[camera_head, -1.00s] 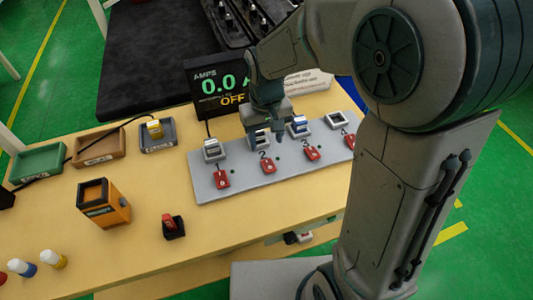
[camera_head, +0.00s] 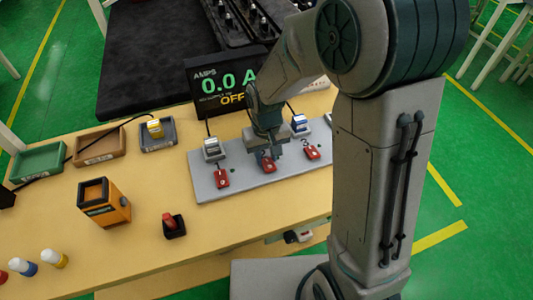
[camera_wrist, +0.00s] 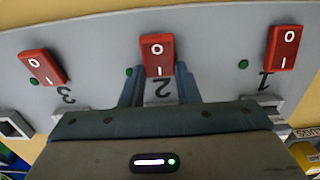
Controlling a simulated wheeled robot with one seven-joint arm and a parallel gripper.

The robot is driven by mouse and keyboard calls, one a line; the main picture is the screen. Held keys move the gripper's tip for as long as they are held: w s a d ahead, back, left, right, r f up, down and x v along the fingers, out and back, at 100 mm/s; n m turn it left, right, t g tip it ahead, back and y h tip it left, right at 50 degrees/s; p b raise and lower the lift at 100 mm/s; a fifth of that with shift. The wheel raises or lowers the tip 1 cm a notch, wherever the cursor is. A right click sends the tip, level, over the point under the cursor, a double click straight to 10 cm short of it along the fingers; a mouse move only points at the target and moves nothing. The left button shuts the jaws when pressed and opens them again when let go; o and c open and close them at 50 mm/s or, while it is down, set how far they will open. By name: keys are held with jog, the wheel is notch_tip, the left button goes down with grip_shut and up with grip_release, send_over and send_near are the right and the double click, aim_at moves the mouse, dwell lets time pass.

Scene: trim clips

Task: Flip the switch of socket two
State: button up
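The red rocker switch of socket two (camera_head: 268,164) sits on the grey socket panel (camera_head: 236,186), between the switches numbered 1 (camera_head: 222,178) and 3 (camera_head: 312,152). It also shows in the wrist view (camera_wrist: 157,53), with its 0 mark at the top and I mark below. My gripper (camera_wrist: 157,72) is open and empty, its two blue-grey fingers apart, one on each side of the I end. I cannot tell whether they touch it. In the head view my gripper (camera_head: 266,150) is low over the panel and hides socket two.
The meter (camera_head: 226,90) behind the panel reads 0.0 A and OFF. Plugs stand at sockets one (camera_head: 213,146) and three (camera_head: 299,122). An orange box (camera_head: 104,204) and a red switch on a black base (camera_head: 173,226) stand left of the panel.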

jog(key=shift+f+t+b, duration=0.15)
jog(key=shift+t+b, duration=0.35)
jog(key=shift+b, duration=0.6)
jog(key=t+b, duration=0.1)
jog(key=b, duration=0.1)
jog(key=t+y+b, duration=0.1)
jog(key=b, duration=0.2)
jog(key=shift+s+d+t, duration=0.1)
jog(key=shift+s+t, duration=0.2)
jog(key=shift+s, duration=0.05)
jog(key=shift+s+r+t+b, duration=0.15)
jog(key=shift+r+t+b, duration=0.4)
jog(key=shift+b, duration=0.55)
jog(key=o, duration=1)
jog(key=shift+f, duration=0.1)
jog(key=v, duration=0.4)
jog(key=p+v, duration=0.1)
jog(key=v, duration=0.9)
jog(key=shift+d+f, duration=0.1)
jog(key=shift+d, duration=0.15)
